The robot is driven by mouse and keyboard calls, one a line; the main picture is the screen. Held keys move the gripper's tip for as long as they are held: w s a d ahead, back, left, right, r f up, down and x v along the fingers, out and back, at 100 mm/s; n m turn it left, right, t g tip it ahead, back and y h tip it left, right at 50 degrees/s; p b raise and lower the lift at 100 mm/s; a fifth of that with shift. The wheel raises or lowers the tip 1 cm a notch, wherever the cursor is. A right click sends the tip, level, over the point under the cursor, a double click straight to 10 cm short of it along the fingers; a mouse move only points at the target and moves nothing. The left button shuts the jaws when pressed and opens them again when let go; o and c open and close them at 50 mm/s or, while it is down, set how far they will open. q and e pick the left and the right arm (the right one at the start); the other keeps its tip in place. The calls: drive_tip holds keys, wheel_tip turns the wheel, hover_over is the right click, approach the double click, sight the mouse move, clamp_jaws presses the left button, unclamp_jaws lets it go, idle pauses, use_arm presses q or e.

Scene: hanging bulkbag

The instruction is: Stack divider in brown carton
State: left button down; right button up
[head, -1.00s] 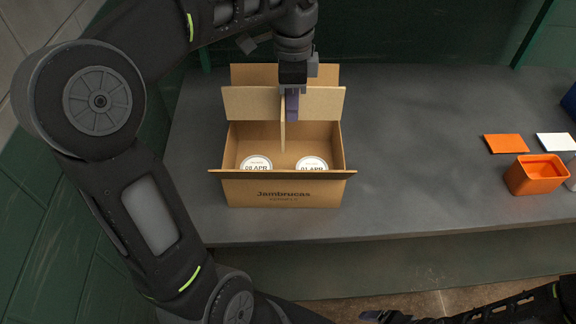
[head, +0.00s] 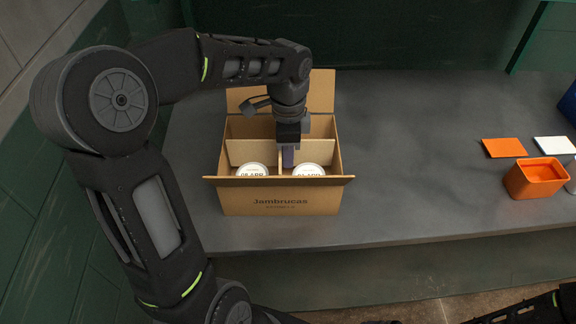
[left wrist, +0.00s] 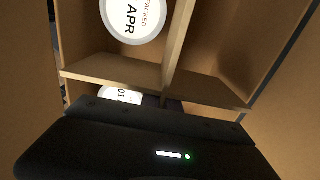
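The brown carton (head: 280,202) stands open on the grey table, with its flaps folded out. The cardboard divider (head: 252,152), made of crossed panels, sits down inside the carton, its top below the rear flap. My left gripper (head: 287,158) reaches into the carton from above and is shut on the divider near its crossing. The divider also shows in the left wrist view (left wrist: 110,70), where my gripper body hides the lower part. Two white-lidded round tubs, the left one (head: 252,170) and the right one (head: 308,170), stand in the front compartments.
An orange open bin (head: 536,178) stands at the right, with a flat orange piece (head: 504,148) and a flat white piece (head: 554,145) behind it. A blue object (head: 568,103) is at the right edge. The table between carton and bin is clear.

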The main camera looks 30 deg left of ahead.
use_arm(q)
drive_tip(key=shift+f, duration=2.05)
drive_tip(key=shift+f, duration=0.35)
drive_tip(key=c, duration=1.6)
unclamp_jaws()
drive_tip(key=shift+r, duration=0.55)
wheel_tip(320, 180, up, 12)
drive_tip(key=shift+f, duration=0.2)
